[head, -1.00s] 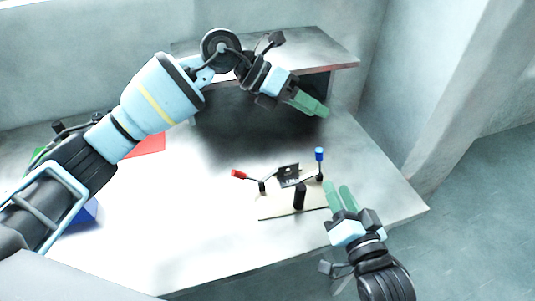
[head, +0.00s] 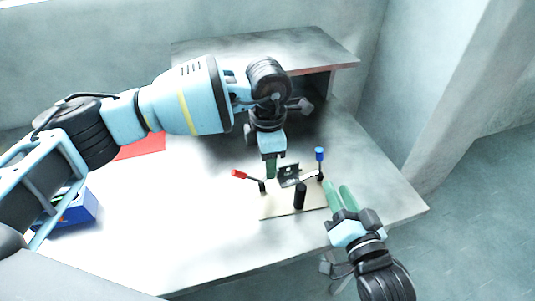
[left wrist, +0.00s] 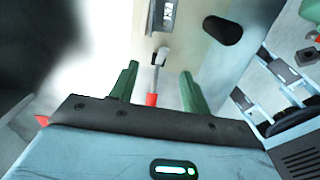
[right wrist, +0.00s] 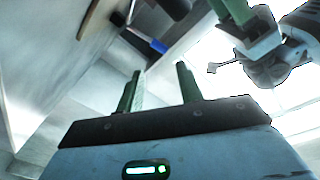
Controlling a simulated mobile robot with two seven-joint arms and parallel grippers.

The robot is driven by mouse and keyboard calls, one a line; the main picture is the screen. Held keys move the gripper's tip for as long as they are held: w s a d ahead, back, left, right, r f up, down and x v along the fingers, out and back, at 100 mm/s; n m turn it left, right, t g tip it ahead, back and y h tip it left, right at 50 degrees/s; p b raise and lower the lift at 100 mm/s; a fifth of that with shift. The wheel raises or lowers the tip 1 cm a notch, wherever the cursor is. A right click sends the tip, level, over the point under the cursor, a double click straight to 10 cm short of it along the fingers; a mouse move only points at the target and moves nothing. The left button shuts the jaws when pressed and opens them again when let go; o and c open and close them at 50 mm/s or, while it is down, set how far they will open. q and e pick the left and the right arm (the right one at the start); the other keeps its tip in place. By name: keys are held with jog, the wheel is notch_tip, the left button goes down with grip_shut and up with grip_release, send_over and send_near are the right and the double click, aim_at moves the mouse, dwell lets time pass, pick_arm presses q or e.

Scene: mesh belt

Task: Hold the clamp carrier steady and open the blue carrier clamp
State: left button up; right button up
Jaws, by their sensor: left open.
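The clamp carrier (head: 285,209) is a beige board on the white table, with a black post (head: 300,196) and a dark metal block (head: 288,172). The blue carrier clamp (head: 320,155) stands upright at its right; its blue handle also shows in the right wrist view (right wrist: 151,43). The red clamp (head: 239,174) leans left on the other side. My left gripper (head: 270,170) is open, pointing down beside the red clamp. In the left wrist view, the red handle (left wrist: 152,99) shows between its fingers. My right gripper (head: 340,188) is open and empty at the carrier's right edge, below the blue clamp.
A dark-fronted shelf (head: 300,50) stands at the back of the table. A red mat (head: 145,147) and a blue box (head: 80,209) lie at left, partly behind my left arm. The table's front middle (head: 180,240) is clear.

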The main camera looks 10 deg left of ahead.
aim_at(271, 201)
pick_arm(q)
jog(key=shift+f, duration=3.4)
jog(key=shift+c, duration=0.5)
jog(key=shift+c, duration=0.4)
grip_shut()
